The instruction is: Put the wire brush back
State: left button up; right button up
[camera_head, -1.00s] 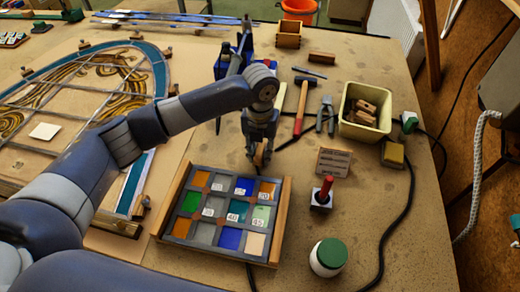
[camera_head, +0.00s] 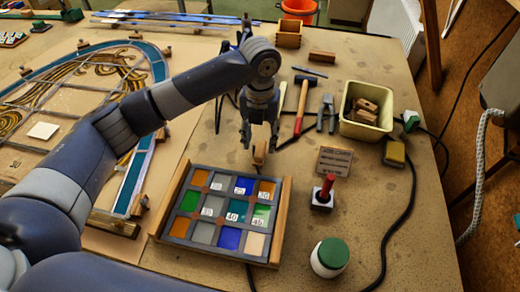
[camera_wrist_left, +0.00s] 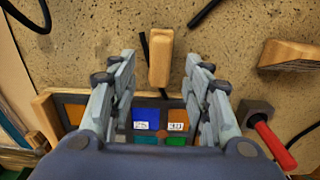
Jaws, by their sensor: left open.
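A small wooden-backed piece (camera_head: 260,153), which may be the wire brush, sits on the bench just beyond the glass sample tray. No bristles can be made out. My left gripper (camera_head: 259,141) is over it, open and pointing down. In the left wrist view the wooden piece (camera_wrist_left: 160,58) lies between the two spread fingers, with a gap on each side. My right gripper is not in view.
The glass sample tray (camera_head: 280,222) is close on the near side. A red-handled tool in a stand (camera_head: 321,198), a card (camera_head: 334,161) and a green-lidded jar (camera_head: 328,258) are to the right. A hammer (camera_head: 303,105), pliers (camera_head: 326,112) and a cream bin (camera_head: 366,110) lie beyond.

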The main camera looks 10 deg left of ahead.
aim_at(260, 149)
pick_arm(q)
notch_tip(260, 149, up, 7)
jog(key=b, duration=0.1)
jog(key=shift+f, duration=0.1)
dwell(0.5)
